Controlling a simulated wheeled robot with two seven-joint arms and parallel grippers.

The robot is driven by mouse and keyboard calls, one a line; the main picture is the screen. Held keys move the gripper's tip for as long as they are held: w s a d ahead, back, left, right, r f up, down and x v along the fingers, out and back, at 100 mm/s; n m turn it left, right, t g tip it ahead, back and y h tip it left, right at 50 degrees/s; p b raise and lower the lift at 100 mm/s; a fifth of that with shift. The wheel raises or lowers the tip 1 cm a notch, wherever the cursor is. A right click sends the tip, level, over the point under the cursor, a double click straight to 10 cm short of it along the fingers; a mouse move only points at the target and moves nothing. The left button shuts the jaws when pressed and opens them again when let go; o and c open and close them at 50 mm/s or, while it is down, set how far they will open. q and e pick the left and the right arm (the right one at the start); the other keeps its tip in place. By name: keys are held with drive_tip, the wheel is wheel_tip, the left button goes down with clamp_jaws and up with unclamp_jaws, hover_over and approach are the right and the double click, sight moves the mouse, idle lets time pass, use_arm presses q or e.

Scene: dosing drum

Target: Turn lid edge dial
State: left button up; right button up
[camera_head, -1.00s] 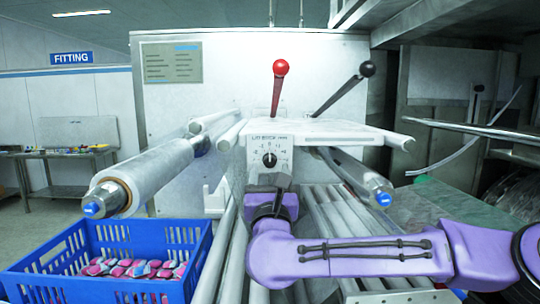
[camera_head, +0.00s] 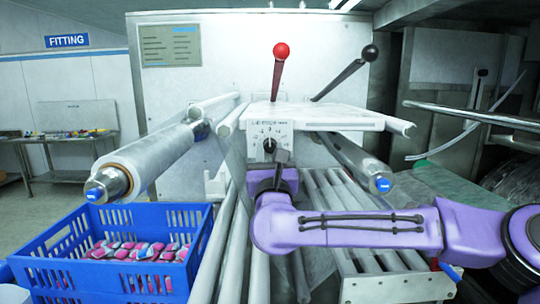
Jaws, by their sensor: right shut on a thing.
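The lid edge dial (camera_head: 269,146) is a small dark knob on a pale face plate with printed marks, on the front edge of the machine's lid. My right gripper (camera_head: 274,153) comes up from below, at the end of the purple arm. Its dark fingers are shut on the dial and cover its lower part. The exact angle of the knob is hard to read. My left gripper is not in view.
A red-knobbed lever (camera_head: 278,80) and a black-knobbed lever (camera_head: 343,76) rise behind the lid. Rollers (camera_head: 150,160) flank it on both sides. A blue crate (camera_head: 115,270) with pink packets stands lower left.

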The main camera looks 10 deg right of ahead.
drive_tip(key=n+y+b, duration=0.1)
drive_tip(key=n, duration=0.2)
drive_tip(key=shift+d+n+y, duration=0.15)
drive_tip(key=shift+n+y, duration=1.25)
drive_tip(key=shift+n, duration=1)
drive_tip(key=o, duration=1)
drive_tip(key=shift+o, duration=0.2)
drive_tip(key=shift+s+f, duration=0.15)
drive_tip(key=shift+s, duration=0.15)
drive_tip(key=b+v, duration=0.5)
drive_tip(key=v, duration=0.5)
